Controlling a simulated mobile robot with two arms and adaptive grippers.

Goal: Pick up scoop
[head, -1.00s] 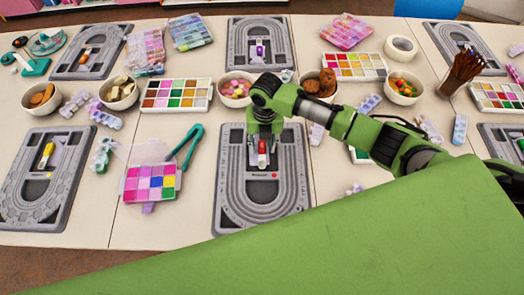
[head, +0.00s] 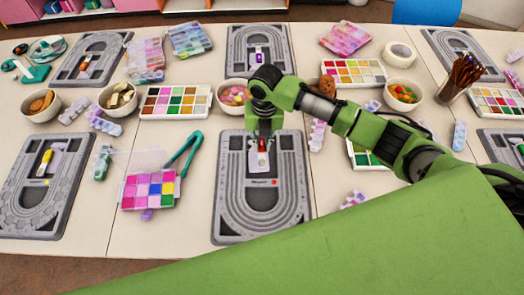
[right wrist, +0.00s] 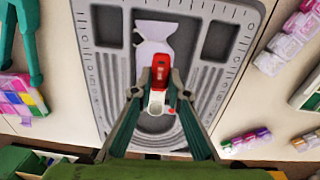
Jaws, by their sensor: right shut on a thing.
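The scoop (right wrist: 157,100) has a red handle and a pale, cup-like bowl. My right gripper (right wrist: 160,78) is shut on its red handle, with one finger on each side. In the head view the same gripper (head: 263,138) points down over the central grey bead board (head: 228,215), with the scoop (head: 262,146) at its tips. The scoop seems slightly raised, but the gap is hard to judge. A white bag-like piece (right wrist: 152,36) lies on the board beyond the scoop. My left gripper is not in view.
A bead box with an open clear lid (head: 148,192) and green pliers (head: 184,160) lie left of the board. Bowls, including one of pink beads (head: 234,92), and colour trays (head: 175,102) stand behind. Other bead boards (head: 45,210) lie around the table.

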